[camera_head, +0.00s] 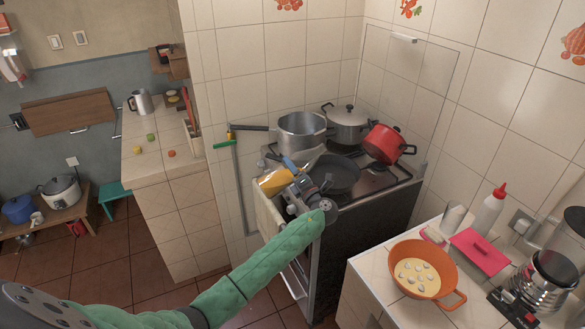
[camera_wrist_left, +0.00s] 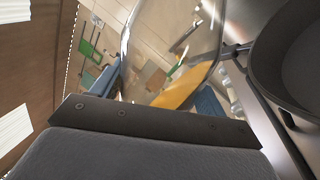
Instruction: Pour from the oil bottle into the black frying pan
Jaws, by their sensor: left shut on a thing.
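The oil bottle (camera_head: 273,182), clear with yellow oil, is tilted at the front left edge of the stove. My left gripper (camera_head: 291,175) is shut on it, partly hiding it. In the left wrist view the clear bottle (camera_wrist_left: 178,45) lies between the blue fingers (camera_wrist_left: 158,92), with yellow oil low in it. The black frying pan (camera_head: 338,175) sits on the stove just right of the gripper. Its dark rim and inside (camera_wrist_left: 295,75) fill the right of the wrist view. I see no oil stream. My right gripper is not in view.
A steel pot (camera_head: 302,132), a lidded pot (camera_head: 348,125) and a tilted red pot (camera_head: 382,143) crowd the back of the stove (camera_head: 400,181). An orange pan (camera_head: 424,266) and a white bottle with a red cap (camera_head: 488,215) stand on the right counter.

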